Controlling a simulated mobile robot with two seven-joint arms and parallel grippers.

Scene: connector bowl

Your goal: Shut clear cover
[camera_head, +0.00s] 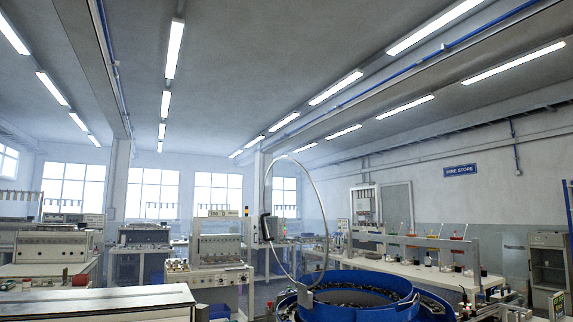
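The clear cover (297,222) stands raised, nearly upright, at the left side of the blue bowl (362,302). Its thin pale rim forms a tall narrow loop, and the room shows through it. A dark block like a handle (266,228) sits at the loop's left edge. A grey bracket (305,297) is at the cover's foot, near the bowl's rim. The bowl holds many small dark parts; its lower part is cut off by the frame's bottom edge. Neither of my grippers is in view.
A grey-topped bench (90,300) fills the lower left. Test machines (220,245) stand behind the bowl. A long white bench (430,272) with a grey rail and bottles is behind to the right. The air around the raised cover looks clear.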

